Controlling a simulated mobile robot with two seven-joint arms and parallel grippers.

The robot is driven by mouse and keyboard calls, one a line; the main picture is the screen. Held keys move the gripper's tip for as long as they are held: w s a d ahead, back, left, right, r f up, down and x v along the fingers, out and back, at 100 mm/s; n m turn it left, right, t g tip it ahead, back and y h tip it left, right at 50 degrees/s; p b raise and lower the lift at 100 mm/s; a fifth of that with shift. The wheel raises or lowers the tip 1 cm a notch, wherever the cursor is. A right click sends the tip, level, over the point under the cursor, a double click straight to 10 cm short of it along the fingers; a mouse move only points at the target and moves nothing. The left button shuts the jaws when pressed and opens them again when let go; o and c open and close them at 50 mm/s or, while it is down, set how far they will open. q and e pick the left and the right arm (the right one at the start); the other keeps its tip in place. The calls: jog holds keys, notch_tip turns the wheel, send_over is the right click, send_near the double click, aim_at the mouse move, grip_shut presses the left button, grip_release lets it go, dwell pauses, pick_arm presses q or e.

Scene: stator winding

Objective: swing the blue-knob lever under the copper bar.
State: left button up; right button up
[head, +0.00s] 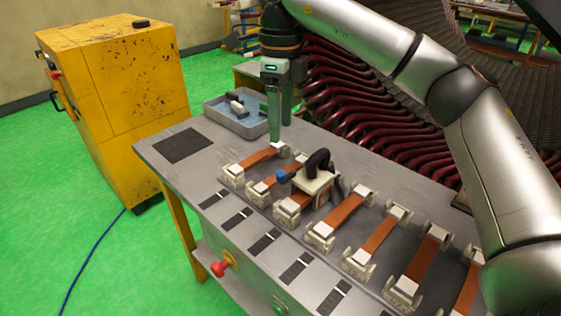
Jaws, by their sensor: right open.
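The blue knob (283,176) sits at the left side of a cream clamp-like block (314,181) with a black curved handle (319,160). The block stands over the copper bars near the middle of the row. One copper bar (262,157) lies in pale holders left of it, and another (268,184) runs beside the knob. The lever's arm is too small to make out clearly. My right gripper (281,140) points down above the far end of the leftmost bar, apart from the blue knob. It is open and appears empty. My left gripper is not in view.
A grey tray (210,108) with small parts stands at the table's back left, beside a dark mat (183,146). More copper bars (378,238) in holders fill the right. A yellow cabinet (140,85) stands left. Dark red stator coils (370,95) rise behind the table (222,217).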

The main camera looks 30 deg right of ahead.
aim_at(281, 172)
notch_tip(281, 172, down, 11)
jog(key=shift+f, duration=0.15)
jog(key=shift+c, duration=0.2)
grip_shut()
dwell(0.4)
